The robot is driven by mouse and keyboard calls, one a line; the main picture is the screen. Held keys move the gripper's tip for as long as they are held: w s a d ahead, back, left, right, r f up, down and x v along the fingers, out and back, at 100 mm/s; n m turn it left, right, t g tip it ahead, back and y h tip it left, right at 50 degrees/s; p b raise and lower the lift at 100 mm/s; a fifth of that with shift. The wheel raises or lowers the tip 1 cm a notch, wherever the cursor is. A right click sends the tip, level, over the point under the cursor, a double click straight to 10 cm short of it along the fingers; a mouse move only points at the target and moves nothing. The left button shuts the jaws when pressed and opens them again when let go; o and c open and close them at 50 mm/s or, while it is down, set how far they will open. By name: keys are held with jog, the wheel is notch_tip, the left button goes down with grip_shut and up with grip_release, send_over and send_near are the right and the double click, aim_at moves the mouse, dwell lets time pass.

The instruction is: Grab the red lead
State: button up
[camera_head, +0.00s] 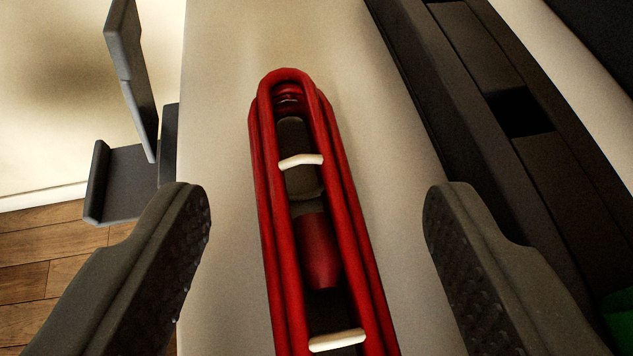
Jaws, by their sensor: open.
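The red lead (273,222) lies as a long folded bundle on a pale surface (220,120), running from the picture's middle down past the bottom edge. Two white ties (301,160) cross it. A red and dark plug-like part shows between its strands. My gripper (315,205) is open, with one dark textured finger on each side of the lead. There are clear gaps between both fingers and the lead. The lead's near end is out of view.
A long dark rail or casing (470,90) runs along the right. A dark grey bracket (130,175) stands off the pale surface's left edge. Wooden floor (45,255) shows at lower left. The pale surface beyond the lead's far end is clear. Something green shows at the lower right edge.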

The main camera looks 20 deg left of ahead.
aim_at(320, 289)
jog(key=c, duration=1.2)
jog(key=shift+r, duration=0.1)
jog(key=shift+r+p, duration=0.35)
jog(key=shift+r, duration=0.15)
notch_tip(320, 289, up, 3)
jog(key=shift+f+p, duration=0.1)
jog(key=shift+p, duration=0.7)
jog(key=s+a+b, duration=0.1)
jog(key=s, duration=0.6)
jog(key=s+a, duration=0.2)
jog(key=s, duration=0.6)
jog(key=shift+s+a+r+b, duration=0.25)
jog(key=shift+s+r+b, duration=0.1)
jog(key=shift+r, duration=0.1)
jog(key=shift+r, duration=0.1)
